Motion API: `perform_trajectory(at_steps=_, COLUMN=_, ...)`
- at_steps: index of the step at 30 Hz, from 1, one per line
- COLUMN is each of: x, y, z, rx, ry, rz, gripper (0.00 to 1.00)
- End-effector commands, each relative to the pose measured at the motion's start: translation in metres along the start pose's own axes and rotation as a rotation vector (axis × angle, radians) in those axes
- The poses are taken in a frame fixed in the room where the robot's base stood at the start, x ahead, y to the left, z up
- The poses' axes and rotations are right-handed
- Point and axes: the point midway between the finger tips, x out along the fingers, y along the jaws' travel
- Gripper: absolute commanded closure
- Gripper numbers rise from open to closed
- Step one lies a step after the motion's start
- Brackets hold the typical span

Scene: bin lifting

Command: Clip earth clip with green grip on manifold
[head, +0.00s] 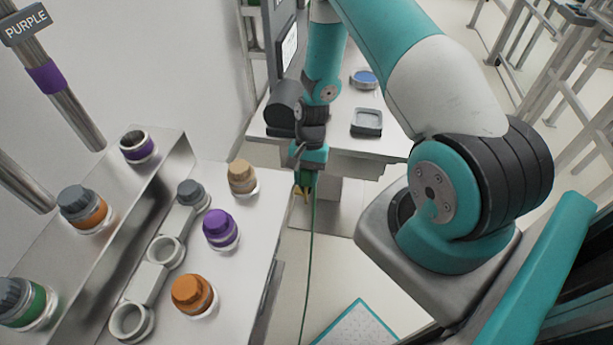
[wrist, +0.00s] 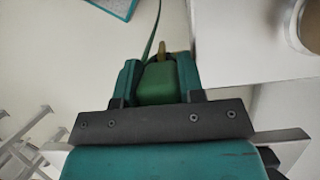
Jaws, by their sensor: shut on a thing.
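My gripper (head: 307,172) hangs above the floor gap to the right of the bench, its fingers pointing down. It is shut on the earth clip with the green grip. In the wrist view the green grip of the earth clip (wrist: 157,85) sits between the two teal fingers (wrist: 157,80), with a brass-coloured tip beyond them. A thin green cable (head: 313,240) runs from the clip down toward the floor. A stepped metal unit (head: 130,190) with coloured ports, at the left, looks like the manifold; I cannot be sure. The clip is apart from it.
The white bench (head: 255,205) carries orange, purple and tan capped fittings and grey rings. A second table (head: 345,145) behind holds a grey tray (head: 367,122) and a blue-topped dish (head: 364,79). A teal-edged mat (head: 360,325) lies on the floor.

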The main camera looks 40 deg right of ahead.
Motion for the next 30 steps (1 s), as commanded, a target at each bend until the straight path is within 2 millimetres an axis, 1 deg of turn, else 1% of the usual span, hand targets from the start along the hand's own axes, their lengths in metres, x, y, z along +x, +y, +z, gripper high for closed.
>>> perform_trajectory(at_steps=10, x=0.002, y=0.0, z=0.0, rx=0.0, ry=0.0, rz=0.001, gripper=0.96)
perform_trajectory(at_steps=11, x=0.002, y=0.0, z=0.0, rx=0.0, ry=0.0, rz=0.001, gripper=0.57)
perform_trajectory(at_steps=12, x=0.002, y=0.0, z=0.0, rx=0.0, ry=0.0, rz=0.001, gripper=0.48)
perform_trajectory(at_steps=14, x=0.002, y=0.0, z=0.0, rx=0.0, ry=0.0, rz=0.001, gripper=0.34)
perform_trajectory(at_steps=21, x=0.001, y=0.0, z=0.0, rx=0.0, ry=0.0, rz=0.001, gripper=0.34)
perform_trajectory(at_steps=24, x=-0.002, y=0.0, z=-0.001, rx=0.0, ry=0.0, rz=0.0, gripper=0.34)
perform_trajectory(at_steps=26, x=-0.007, y=0.0, z=-0.001, rx=0.0, ry=0.002, rz=-0.001, gripper=0.34)
perform_trajectory(at_steps=29, x=-0.022, y=0.0, z=-0.002, rx=0.0, ry=0.004, rz=-0.002, gripper=0.34)
perform_trajectory(at_steps=30, x=-0.031, y=0.0, z=-0.002, rx=0.001, ry=0.006, rz=-0.003, gripper=0.34)
